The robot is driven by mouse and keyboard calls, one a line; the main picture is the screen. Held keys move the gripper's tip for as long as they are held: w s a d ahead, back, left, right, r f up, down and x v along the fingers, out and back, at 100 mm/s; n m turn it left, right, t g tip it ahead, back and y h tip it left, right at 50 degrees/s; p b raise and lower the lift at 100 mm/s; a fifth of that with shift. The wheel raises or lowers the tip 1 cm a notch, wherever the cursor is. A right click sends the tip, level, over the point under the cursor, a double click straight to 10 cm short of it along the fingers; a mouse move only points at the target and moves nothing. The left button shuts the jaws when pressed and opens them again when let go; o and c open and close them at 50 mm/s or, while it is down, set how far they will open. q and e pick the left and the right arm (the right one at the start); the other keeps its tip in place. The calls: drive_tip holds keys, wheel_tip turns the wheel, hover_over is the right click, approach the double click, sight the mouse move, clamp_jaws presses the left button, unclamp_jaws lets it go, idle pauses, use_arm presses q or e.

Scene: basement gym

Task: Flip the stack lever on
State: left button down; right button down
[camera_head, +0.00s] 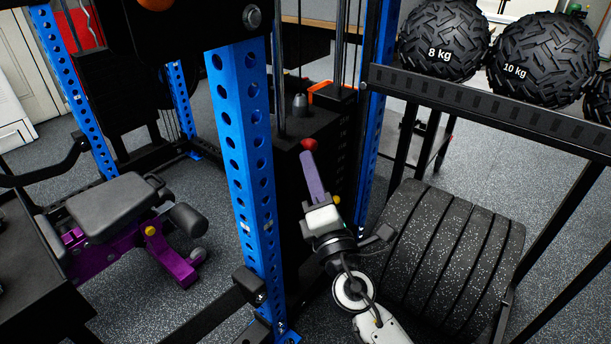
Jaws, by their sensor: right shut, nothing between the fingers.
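The black weight stack (282,133) stands behind the blue perforated upright. A small red knob (309,144) shows on the stack's front edge; it may be the end of the stack lever, but no lever arm or its position can be made out. My right gripper (307,155) reaches up from the lower right, its purple-grey fingers shut together with nothing between them. Its fingertips are just below the red knob in the picture; I cannot tell whether they touch it. My right gripper and wrist hide part of the stack's front. My left gripper is not in view.
The blue upright (243,150) stands close on the left of my right gripper. Black speckled bumper plates (447,250) are at the right, under a rack with an 8 kg ball (444,38) and a 10 kg ball (543,58). A purple-framed bench (112,205) is at the left.

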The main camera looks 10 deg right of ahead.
idle(0.4)
